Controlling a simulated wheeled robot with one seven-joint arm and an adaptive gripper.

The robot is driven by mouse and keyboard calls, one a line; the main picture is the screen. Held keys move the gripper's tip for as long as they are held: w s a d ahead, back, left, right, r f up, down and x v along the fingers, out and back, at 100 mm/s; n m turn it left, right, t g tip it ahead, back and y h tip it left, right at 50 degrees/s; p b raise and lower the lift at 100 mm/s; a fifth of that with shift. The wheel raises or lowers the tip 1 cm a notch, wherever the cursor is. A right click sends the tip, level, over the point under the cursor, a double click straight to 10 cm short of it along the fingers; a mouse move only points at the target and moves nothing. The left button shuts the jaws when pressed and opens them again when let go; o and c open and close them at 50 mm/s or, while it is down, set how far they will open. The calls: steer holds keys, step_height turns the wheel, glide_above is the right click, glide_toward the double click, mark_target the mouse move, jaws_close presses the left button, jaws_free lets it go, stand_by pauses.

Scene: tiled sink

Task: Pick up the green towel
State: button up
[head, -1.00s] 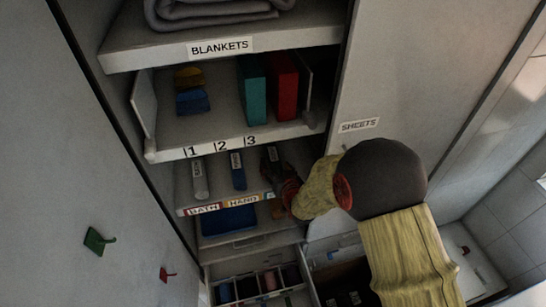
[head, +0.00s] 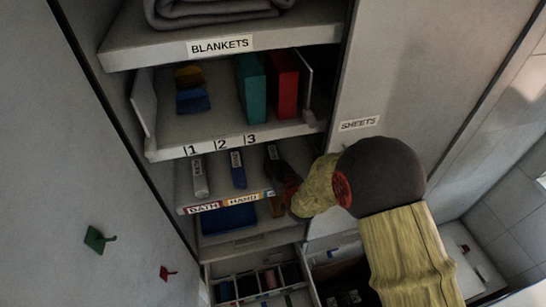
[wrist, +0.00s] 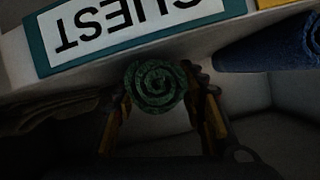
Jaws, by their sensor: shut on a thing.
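The green towel (wrist: 155,85) is a dark green roll, seen end-on as a spiral in the wrist view. My gripper (wrist: 160,92) has one finger on each side of it and is shut on it. The towel is right beside the GUEST label (wrist: 105,28) on the shelf edge, which appears upside down. In the head view my gripper (head: 284,180) is at the right end of the shelf with the BATH and HAND labels. There the towel is dark and mostly hidden by the gripper.
A grey roll (head: 200,176) and a blue roll (head: 238,169) lie left on the same shelf. The numbered shelf (head: 222,142) is close above. Below are a blue item (head: 229,218) and an open divided drawer (head: 262,282). A cabinet panel (head: 385,95) stands to the right.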

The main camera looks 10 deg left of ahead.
steer(key=shift+c, duration=1)
steer(key=shift+r, duration=0.1)
